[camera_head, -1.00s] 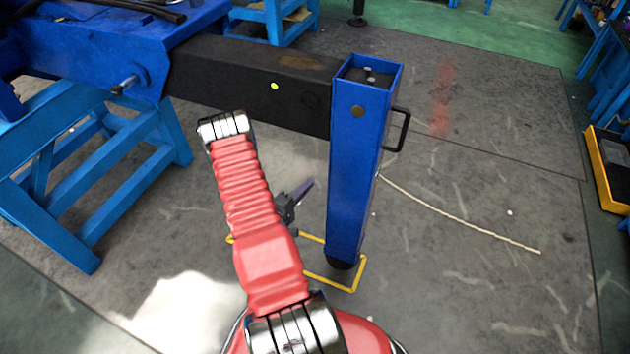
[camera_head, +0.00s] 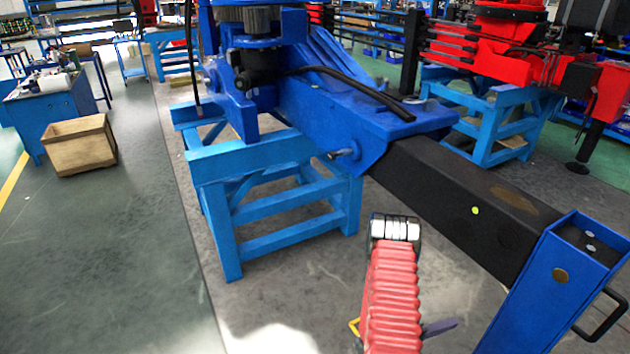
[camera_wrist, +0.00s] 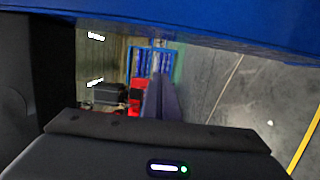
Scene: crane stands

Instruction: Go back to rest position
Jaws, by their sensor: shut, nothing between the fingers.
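In the wrist view my gripper (camera_wrist: 158,84) is shut and empty, its dark fingers together and pointing away. In the head view the gripper's dark tip (camera_head: 445,326) shows just right of my red ribbed arm, low in the picture. The blue crane leg (camera_head: 545,290) stands to the right of the gripper, with a clear gap between them in the picture. A blue surface (camera_wrist: 200,25) crosses the top of the wrist view. The rest of my gripper is hidden behind my arm in the head view.
A black beam (camera_head: 460,205) joins the leg to the blue crane body (camera_head: 335,115), which rests on a light-blue stand (camera_head: 290,240). A black handle (camera_head: 603,315) sticks out from the leg. A wooden crate (camera_head: 80,147) is at far left.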

